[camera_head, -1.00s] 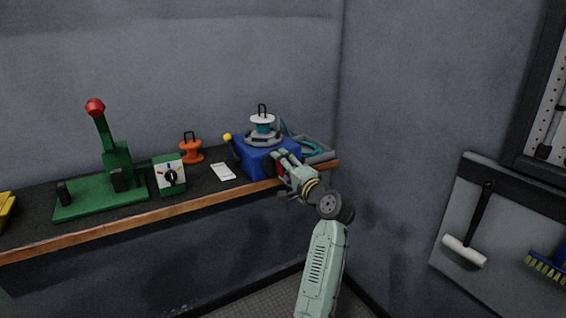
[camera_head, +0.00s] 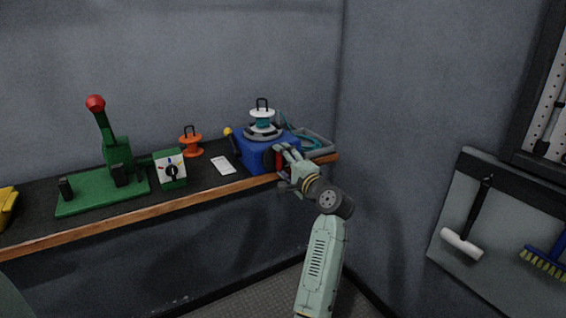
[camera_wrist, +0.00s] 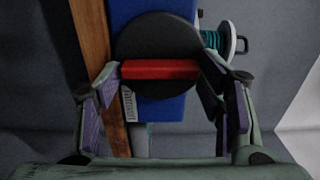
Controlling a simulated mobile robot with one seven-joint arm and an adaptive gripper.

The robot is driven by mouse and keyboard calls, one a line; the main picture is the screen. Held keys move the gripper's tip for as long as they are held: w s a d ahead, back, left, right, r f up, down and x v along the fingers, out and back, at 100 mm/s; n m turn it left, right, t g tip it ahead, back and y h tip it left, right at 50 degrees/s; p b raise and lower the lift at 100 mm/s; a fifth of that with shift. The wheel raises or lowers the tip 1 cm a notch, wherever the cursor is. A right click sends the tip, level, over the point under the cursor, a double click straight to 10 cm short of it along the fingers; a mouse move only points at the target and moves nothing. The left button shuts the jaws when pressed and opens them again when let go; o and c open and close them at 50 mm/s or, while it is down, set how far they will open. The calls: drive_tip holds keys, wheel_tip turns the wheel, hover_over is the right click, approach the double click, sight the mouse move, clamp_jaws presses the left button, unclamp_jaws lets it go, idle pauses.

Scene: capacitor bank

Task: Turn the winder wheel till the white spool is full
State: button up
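The winder is a blue box (camera_head: 250,150) near the right end of the bench. The white spool (camera_head: 262,113) stands upright on its grey disc with teal line around its core; it also shows partly in the wrist view (camera_wrist: 229,40). The dark round winder wheel (camera_head: 269,159) is on the box's side; in the wrist view the wheel (camera_wrist: 160,38) faces me with a red bar (camera_wrist: 160,69) across it, lying level. My gripper (camera_wrist: 160,72) is open, its fingers at the two ends of the bar. Whether they touch it I cannot tell.
A grey tray (camera_head: 322,151) with teal line lies right of the winder, by the wall corner. A yellow-knobbed lever (camera_head: 228,132), white card (camera_head: 223,165), orange spool (camera_head: 190,143), dial box (camera_head: 170,170) and green press (camera_head: 100,190) stand to the left.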

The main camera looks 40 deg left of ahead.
drive_tip(key=o, duration=0.3)
drive_tip(key=v, duration=1.2)
drive_tip(key=shift+s, duration=0.1)
drive_tip(key=shift+c, duration=0.2)
idle(0.9)
